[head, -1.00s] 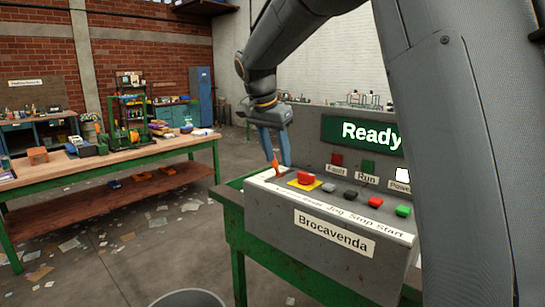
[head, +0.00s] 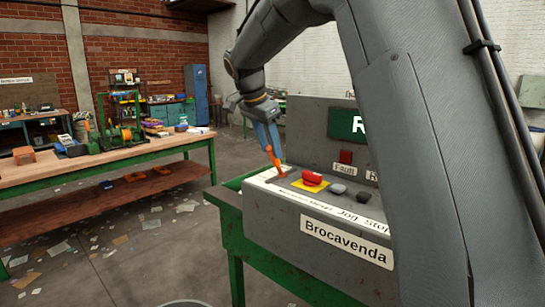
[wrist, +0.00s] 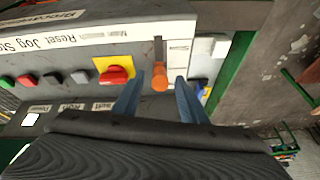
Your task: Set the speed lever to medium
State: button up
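The speed lever (head: 274,157) has an orange handle and rises from the left end of the grey control panel (head: 262,228), leaning up and left in the head view. In the wrist view the lever's orange knob (wrist: 160,76) sits between the blue fingers of my gripper (wrist: 159,88), with a gap on each side. My gripper is open around the handle, fingers pointing down at it in the head view (head: 268,142). A white scale strip (wrist: 178,50) lies beside the lever's slot; its print is too small to read.
A red button (head: 312,178) on a yellow square sits just right of the lever, with grey and black buttons (head: 363,197) further along. A green display (head: 347,125) is partly hidden by my arm. A workbench (head: 110,163) stands at left; the floor between is littered with paper.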

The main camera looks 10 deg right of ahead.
aim_at(275, 164)
jog(key=shift+p+x, duration=0.45)
jog(key=shift+x, duration=1.8)
grip_shut()
